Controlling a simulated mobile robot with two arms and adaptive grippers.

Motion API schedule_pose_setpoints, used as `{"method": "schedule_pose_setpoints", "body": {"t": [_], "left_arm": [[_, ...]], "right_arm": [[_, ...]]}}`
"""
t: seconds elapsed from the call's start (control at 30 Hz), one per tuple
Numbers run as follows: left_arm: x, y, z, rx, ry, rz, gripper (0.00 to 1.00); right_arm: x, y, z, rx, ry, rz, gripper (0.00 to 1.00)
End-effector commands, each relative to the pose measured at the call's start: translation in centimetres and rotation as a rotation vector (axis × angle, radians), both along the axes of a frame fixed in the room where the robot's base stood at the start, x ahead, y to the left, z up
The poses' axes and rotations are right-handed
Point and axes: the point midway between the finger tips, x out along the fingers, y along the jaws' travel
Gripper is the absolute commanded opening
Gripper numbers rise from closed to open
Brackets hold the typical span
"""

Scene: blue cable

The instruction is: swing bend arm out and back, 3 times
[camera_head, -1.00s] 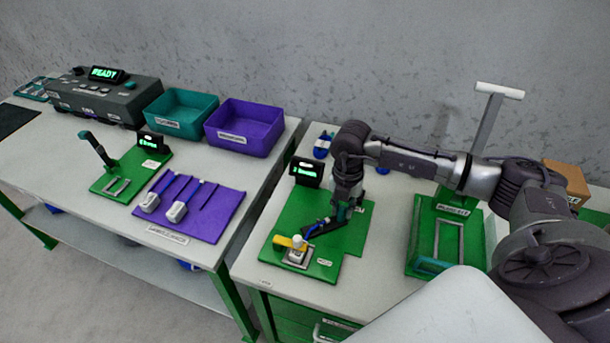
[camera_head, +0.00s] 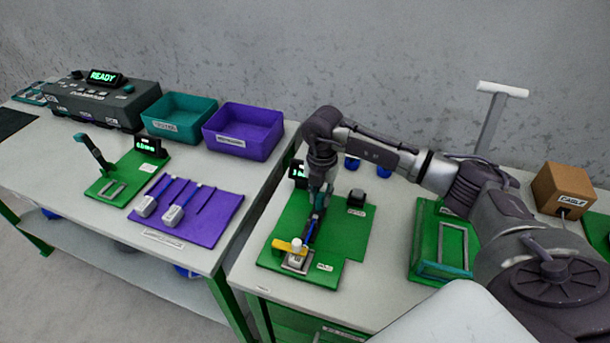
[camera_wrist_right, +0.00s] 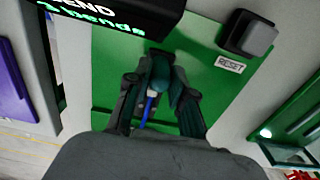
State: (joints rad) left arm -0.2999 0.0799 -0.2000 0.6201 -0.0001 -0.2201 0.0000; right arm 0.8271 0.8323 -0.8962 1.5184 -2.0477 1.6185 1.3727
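The green bend fixture (camera_head: 345,235) lies on the right table, with a yellow-handled clamp (camera_head: 290,247) at its near end. The dark bend arm (camera_head: 311,232) reaches from the clamp toward the back of the fixture. My right gripper (camera_head: 317,203) is at the arm's far end. In the right wrist view the gripper's fingers (camera_wrist_right: 158,88) stand on both sides of the teal handle (camera_wrist_right: 160,72) and look closed on it. A blue cable (camera_wrist_right: 149,104) shows between the fingers. My left gripper is not in view.
Another green fixture (camera_head: 440,250) and a cardboard box (camera_head: 563,190) are farther right. The left table holds a purple mat (camera_head: 215,210) with cables, plus teal (camera_head: 180,115) and purple (camera_head: 243,130) bins.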

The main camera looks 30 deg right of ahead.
Motion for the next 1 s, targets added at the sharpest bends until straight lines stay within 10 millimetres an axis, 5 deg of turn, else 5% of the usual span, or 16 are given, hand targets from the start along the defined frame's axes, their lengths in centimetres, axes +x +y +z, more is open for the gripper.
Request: {"method": "schedule_pose_setpoints", "body": {"t": [0.2, 0.57, 1.0], "left_arm": [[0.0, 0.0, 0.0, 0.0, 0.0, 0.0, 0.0], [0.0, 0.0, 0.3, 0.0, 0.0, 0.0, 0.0], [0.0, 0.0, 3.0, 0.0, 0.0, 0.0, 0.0]], "right_arm": [[0.1, 0.1, 0.1, 0.002, -0.004, 0.001, 0.5], [0.1, 0.0, 0.4, 0.001, -0.003, 0.0, 0.5], [0.1, 0.0, 3.9, 0.001, -0.003, 0.0, 0.5]]}}
